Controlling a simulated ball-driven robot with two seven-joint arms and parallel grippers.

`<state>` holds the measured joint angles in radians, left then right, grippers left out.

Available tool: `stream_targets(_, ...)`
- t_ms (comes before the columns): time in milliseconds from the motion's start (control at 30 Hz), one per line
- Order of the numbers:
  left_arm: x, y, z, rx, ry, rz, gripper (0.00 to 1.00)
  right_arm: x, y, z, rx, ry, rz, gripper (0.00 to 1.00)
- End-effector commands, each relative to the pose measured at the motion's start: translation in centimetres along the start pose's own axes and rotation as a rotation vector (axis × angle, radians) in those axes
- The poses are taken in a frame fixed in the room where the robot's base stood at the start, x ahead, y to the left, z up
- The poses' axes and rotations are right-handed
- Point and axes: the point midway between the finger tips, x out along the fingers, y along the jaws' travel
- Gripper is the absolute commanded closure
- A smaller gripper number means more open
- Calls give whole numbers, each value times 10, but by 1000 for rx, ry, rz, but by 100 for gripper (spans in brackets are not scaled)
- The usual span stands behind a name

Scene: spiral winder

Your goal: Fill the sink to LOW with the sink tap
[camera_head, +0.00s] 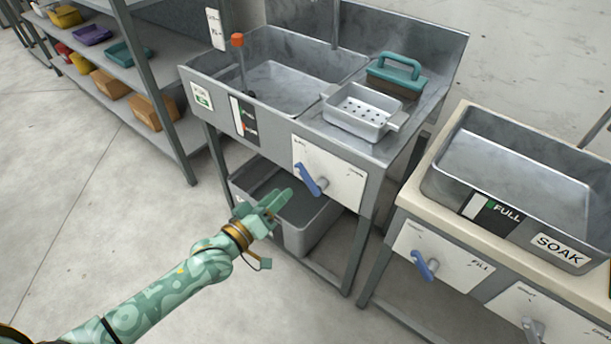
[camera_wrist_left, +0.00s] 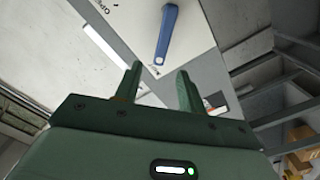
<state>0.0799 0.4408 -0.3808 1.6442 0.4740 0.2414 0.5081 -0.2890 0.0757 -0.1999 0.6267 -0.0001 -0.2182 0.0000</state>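The metal sink (camera_head: 285,84) stands at the upper middle of the head view. I cannot tell any water in it. A gauge panel (camera_head: 244,118) with green and red marks is on its front. To the right, a white plate (camera_head: 338,180) carries the blue tap lever (camera_head: 311,178), which tilts from upper left to lower right. My left gripper (camera_head: 274,203) is just left of and below the lever, apart from it. In the left wrist view the gripper (camera_wrist_left: 160,82) is open and empty, with the blue lever (camera_wrist_left: 167,35) beyond its fingertips. My right gripper is not in view.
An orange-knobbed rod (camera_head: 238,42) stands in the sink. A perforated tray (camera_head: 360,110) and a teal-handled brush (camera_head: 398,72) sit on the right ledge. A grey bin (camera_head: 310,228) is beneath. A SOAK basin (camera_head: 520,165) with another blue lever (camera_head: 424,265) stands right.

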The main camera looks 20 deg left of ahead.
Motion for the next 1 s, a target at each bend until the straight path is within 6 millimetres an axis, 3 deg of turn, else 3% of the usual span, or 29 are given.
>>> stream_targets(200, 56, -4, 4, -1, -1, -2, 60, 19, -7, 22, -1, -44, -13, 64)
stream_targets(400, 88, -3, 4, 1, -2, -3, 60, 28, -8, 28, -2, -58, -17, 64)
stream_targets(833, 99, -1, 1, 3, -2, -2, 60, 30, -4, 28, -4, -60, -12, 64)
stream_targets(967, 99, -1, 1, 3, -2, -2, 96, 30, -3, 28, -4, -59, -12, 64)
stream_targets(1000, 99, -1, 1, 3, -2, -2, 100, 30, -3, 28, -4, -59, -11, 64)
